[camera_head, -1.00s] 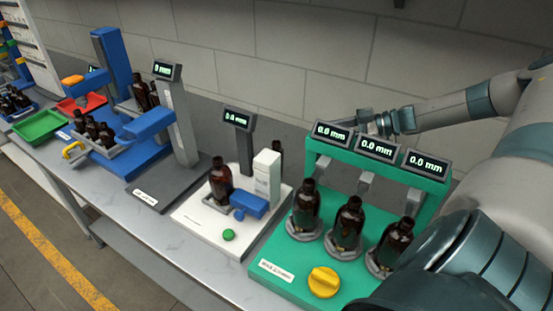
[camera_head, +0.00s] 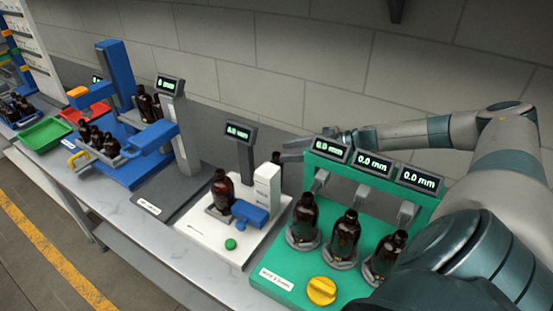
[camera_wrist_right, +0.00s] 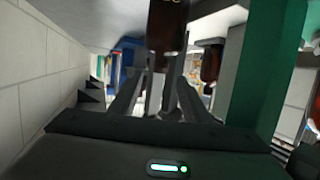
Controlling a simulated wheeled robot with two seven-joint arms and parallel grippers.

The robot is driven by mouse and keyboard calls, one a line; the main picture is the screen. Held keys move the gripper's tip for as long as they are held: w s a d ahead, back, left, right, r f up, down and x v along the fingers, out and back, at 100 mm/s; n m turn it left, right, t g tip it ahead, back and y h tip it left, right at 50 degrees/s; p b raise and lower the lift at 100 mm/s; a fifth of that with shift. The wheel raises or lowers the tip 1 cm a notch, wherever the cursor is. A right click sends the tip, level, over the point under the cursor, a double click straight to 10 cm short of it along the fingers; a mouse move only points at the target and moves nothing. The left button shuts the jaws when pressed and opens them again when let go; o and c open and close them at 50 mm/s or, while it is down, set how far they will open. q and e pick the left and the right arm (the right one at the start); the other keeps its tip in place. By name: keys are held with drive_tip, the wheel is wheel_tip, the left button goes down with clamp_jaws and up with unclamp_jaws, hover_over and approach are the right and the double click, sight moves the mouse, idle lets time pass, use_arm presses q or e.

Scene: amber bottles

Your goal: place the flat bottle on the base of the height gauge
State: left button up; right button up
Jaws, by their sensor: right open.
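A dark amber bottle (camera_head: 277,158), perhaps the flat one, stands behind the white measuring device, mostly hidden by its block. My right gripper (camera_head: 291,150) reaches in from the right behind the green stand, its fingertips close to this bottle. In the right wrist view my open fingers (camera_wrist_right: 158,95) point at a dark bottle (camera_wrist_right: 166,38) just ahead; I cannot tell whether they touch it. The height gauge (camera_head: 171,110) has a grey column, a display and a dark grey base (camera_head: 158,200) whose front is bare. My left gripper is out of view.
The green stand (camera_head: 265,277) with several bottles, displays and a yellow knob (camera_head: 321,291) lies below my right arm. The white device (camera_head: 205,232) holds another bottle (camera_head: 222,190). A blue machine (camera_head: 118,70), a red tray (camera_head: 95,113) and a green tray (camera_head: 43,135) are farther left.

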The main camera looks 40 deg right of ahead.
sight(276, 154)
drive_tip(key=p+x, duration=0.3)
drive_tip(key=shift+w+a+f, duration=0.1)
drive_tip(key=shift+w+f, duration=0.15)
drive_tip(key=shift+w+a+f+p, duration=0.3)
drive_tip(key=shift+w+a+f, duration=0.15)
drive_tip(key=shift+w, duration=0.1)
clamp_jaws()
